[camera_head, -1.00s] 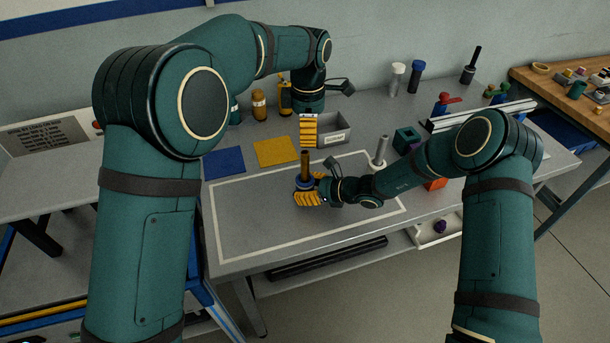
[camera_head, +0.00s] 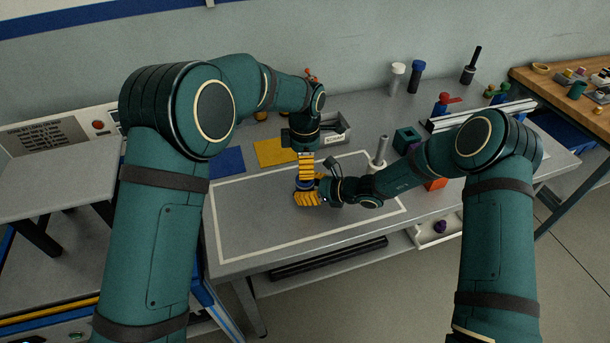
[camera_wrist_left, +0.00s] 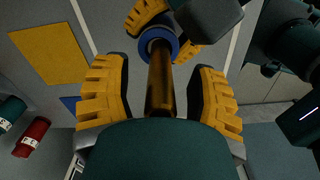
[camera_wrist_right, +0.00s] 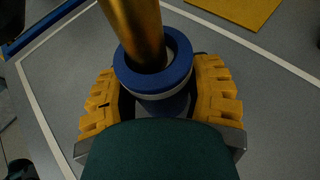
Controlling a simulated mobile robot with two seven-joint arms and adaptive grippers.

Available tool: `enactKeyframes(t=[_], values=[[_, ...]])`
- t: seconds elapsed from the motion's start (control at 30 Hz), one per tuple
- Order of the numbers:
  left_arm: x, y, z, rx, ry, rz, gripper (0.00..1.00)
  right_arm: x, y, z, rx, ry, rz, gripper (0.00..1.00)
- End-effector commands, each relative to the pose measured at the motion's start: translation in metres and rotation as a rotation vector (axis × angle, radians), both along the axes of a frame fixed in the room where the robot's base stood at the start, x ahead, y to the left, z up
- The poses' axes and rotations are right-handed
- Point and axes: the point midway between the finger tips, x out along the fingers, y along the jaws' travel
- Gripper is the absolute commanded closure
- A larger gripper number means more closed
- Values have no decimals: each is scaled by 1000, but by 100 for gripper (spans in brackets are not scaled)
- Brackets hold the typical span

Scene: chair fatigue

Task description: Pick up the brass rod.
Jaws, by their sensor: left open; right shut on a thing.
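The brass rod (camera_wrist_left: 161,80) stands upright in a blue-ringed holder (camera_wrist_right: 153,68). The rod also shows in the right wrist view (camera_wrist_right: 134,25). My right gripper (camera_wrist_right: 160,100) is shut on the holder, low at the taped area; it shows in the head view (camera_head: 308,197). My left gripper (camera_wrist_left: 163,95) is open from above, with its yellow fingers on either side of the rod and gaps visible between. In the head view my left gripper (camera_head: 306,170) hides the rod.
A grey labelled bin (camera_head: 335,138) stands behind my left gripper. Yellow (camera_head: 274,152) and blue (camera_head: 226,161) mats lie to the left. A grey post (camera_head: 380,150) stands to the right. The front left of the taped area is clear.

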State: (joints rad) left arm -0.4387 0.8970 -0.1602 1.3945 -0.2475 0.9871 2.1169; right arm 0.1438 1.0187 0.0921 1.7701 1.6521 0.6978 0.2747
Motion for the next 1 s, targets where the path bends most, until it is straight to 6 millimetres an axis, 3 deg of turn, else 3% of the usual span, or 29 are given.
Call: enactKeyframes(t=[0.1,0.37,0.47,0.53,0.57,0.87,1.0], values=[[0,0,-11,0,1,0,42,0,0,0,1,0,0,84],[0,0,-13,0,0,-1,42,0,0,0,1,0,0,84],[0,0,-12,-1,0,-1,72,0,0,0,1,0,0,84],[0,0,-12,-1,0,-1,96,0,0,0,1,0,0,84],[0,0,-12,-1,0,-1,100,0,0,0,1,0,0,84],[0,0,-11,-1,-1,-1,100,0,0,0,0,0,0,84],[1,-1,-1,-2,-5,-1,100,0,0,0,0,0,0,84]])
